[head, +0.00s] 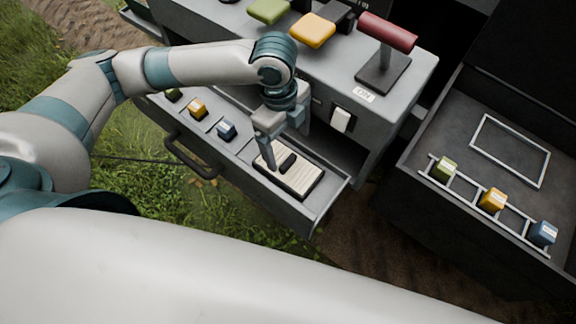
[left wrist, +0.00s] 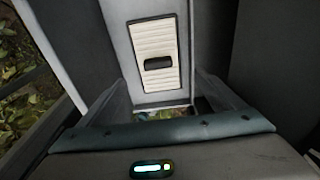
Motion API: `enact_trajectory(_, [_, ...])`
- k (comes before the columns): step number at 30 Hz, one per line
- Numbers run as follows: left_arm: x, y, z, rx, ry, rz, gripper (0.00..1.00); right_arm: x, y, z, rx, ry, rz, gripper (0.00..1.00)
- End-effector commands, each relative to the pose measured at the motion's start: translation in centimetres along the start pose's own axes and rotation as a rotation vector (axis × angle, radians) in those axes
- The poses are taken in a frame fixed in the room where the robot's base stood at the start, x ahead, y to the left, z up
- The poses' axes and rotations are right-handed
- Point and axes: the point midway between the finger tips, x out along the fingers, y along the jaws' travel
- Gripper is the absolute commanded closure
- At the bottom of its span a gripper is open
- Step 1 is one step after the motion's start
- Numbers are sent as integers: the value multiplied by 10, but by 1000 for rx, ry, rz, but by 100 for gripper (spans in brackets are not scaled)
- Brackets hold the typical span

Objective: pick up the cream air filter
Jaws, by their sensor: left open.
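The cream air filter (head: 301,180) lies flat in the open drawer, at its right end. It has a pleated cream face, a dark frame and a dark handle (head: 287,162) in its middle. My left gripper (head: 286,150) is open above the filter, pointing down, with its fingers near the handle; whether they touch it I cannot tell. In the left wrist view the filter (left wrist: 154,36) shows beyond the open, empty fingers (left wrist: 160,112), its handle (left wrist: 158,63) roughly centred between them. My right gripper is not in view.
The drawer (head: 325,205) also holds small green, yellow (head: 197,108) and blue (head: 227,129) blocks to the left. A grey cabinet top with a red-handled lever (head: 387,32) stands behind. A dark case (head: 420,210) with coloured blocks and an empty rectangular frame (head: 510,150) is at right.

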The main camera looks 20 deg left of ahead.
Motion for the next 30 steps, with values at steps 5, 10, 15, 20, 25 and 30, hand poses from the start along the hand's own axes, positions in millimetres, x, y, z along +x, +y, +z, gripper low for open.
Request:
enact_trajectory(5, [29,1,0,-2,0,3,12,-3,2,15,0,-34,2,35])
enact_trajectory(10, [43,0,0,-2,0,1,12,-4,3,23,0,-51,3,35])
enact_trajectory(15, [46,0,0,-1,0,0,12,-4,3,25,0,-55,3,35])
enact_trajectory(20, [46,0,0,-1,0,0,12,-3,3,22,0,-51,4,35])
enact_trajectory(25, [51,1,2,-2,0,2,12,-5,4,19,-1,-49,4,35])
enact_trajectory(30, [68,3,8,-4,0,3,12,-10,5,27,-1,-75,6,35])
